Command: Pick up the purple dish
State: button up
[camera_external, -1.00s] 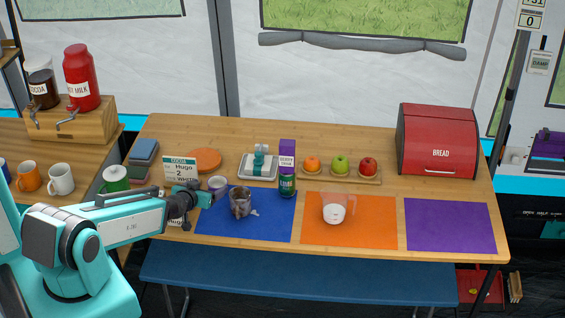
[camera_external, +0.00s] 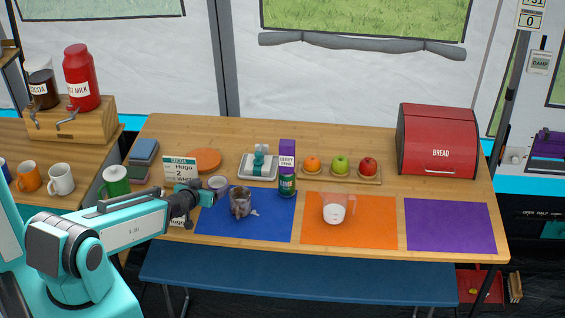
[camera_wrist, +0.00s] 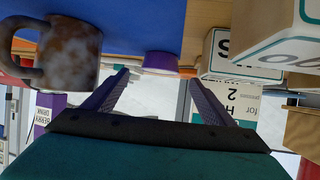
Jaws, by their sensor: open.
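In the wrist view the dish (camera_wrist: 162,61) shows just beyond and between my fingertips, seen from the side. My gripper (camera_external: 203,191) is open, with its fingers toward the dish. The wrist view shows the two fingers (camera_wrist: 159,78) spread with nothing held between them. Whether the fingers reach around the dish is not clear.
A mottled grey-brown mug (camera_external: 241,202) stands on the blue mat close to the right of my gripper; it looms in the wrist view (camera_wrist: 65,50). A cocoa order card (camera_external: 180,168) stands close behind my gripper.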

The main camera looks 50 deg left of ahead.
aim_at(221, 179)
jog(key=shift+b+x, duration=1.05)
jog(key=shift+x, duration=1.35)
jog(key=c, duration=1.2)
jog(key=shift+o, duration=0.2)
jog(key=shift+r, duration=0.1)
notch_tip(221, 179, up, 10)
jog(key=p, duration=0.9)
